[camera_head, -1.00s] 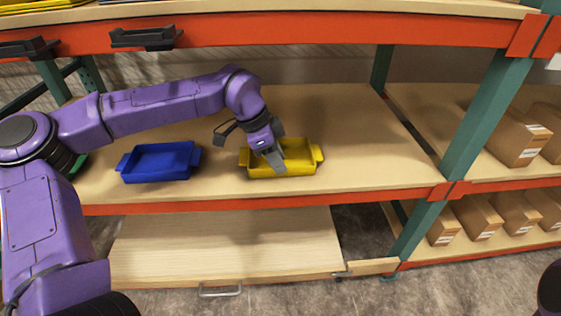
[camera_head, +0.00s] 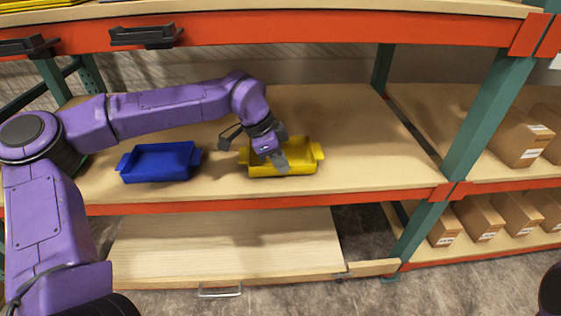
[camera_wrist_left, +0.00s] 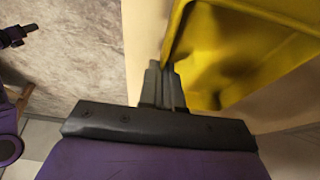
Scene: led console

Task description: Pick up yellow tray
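The yellow tray (camera_head: 305,168) sits on the middle shelf, right of the blue tray, and fills the upper right of the left wrist view (camera_wrist_left: 235,60). My left gripper (camera_head: 283,167) reaches down over the tray's near side. In the left wrist view its two fingers (camera_wrist_left: 164,72) are close together, with the tray's rim running in between their tips; they look shut on that rim. The tray still rests flat on the shelf. My right gripper is out of view; only a dark bit of my body shows at the lower right edge.
A blue tray (camera_head: 158,163) lies to the left on the same shelf (camera_head: 375,150). The orange beam (camera_head: 330,195) edges the shelf in front. A green post (camera_head: 478,120) stands at right, with cardboard boxes (camera_head: 520,138) beyond it. The upper shelf is overhead.

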